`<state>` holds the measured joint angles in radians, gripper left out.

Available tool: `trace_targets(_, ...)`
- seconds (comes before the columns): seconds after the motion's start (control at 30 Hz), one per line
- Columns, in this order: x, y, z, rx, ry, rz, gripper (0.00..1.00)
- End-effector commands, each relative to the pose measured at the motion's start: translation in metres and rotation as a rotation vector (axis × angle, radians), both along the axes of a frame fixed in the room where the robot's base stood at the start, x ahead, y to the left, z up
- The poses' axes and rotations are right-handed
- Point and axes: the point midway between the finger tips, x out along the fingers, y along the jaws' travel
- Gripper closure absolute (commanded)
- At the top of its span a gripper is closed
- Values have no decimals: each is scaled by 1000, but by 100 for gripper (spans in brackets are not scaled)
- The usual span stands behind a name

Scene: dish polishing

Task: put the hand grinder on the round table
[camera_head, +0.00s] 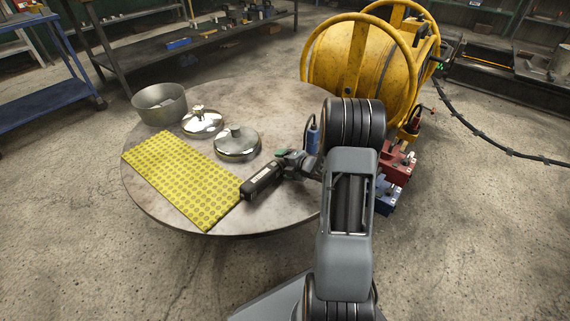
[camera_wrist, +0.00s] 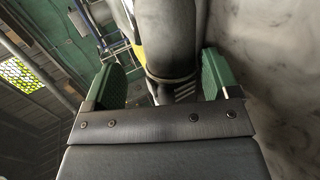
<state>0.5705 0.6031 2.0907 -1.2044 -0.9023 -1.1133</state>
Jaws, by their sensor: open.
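The hand grinder (camera_head: 262,182) is a dark elongated tool with a pale label. It lies at the front of the round table (camera_head: 165,205), by the right corner of the yellow cloth. My gripper (camera_head: 288,157) is at the grinder's right end, partly hidden by my arm; a green finger pad shows. In the wrist view my gripper's (camera_wrist: 165,82) two green fingers stand apart on either side of a dark grey rounded body, which looks like the grinder (camera_wrist: 172,40). Whether the fingers touch it, I cannot tell.
The yellow patterned cloth (camera_head: 178,178), a metal pot (camera_head: 160,104) and two shiny lids (camera_head: 203,122) (camera_head: 237,143) are on the table. A blue object (camera_head: 313,137) stands by my arm. A yellow drum machine (camera_head: 360,65) is behind; red cases (camera_head: 394,165) are right.

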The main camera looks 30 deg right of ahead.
Motion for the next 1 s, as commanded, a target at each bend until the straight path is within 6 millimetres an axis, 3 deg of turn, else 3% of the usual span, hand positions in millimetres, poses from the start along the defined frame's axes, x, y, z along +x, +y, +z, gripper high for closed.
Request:
trace_targets(0.13,-11,-5,10,1,0,-3,19)
trace_targets(0.5,-70,-29,41,1,0,-5,19)
trace_targets(0.7,-91,-37,51,0,0,-2,19)
trace_targets(0.87,-93,-40,59,-8,25,-44,19)
trace_targets(1.0,-75,-42,82,-7,114,-250,19)
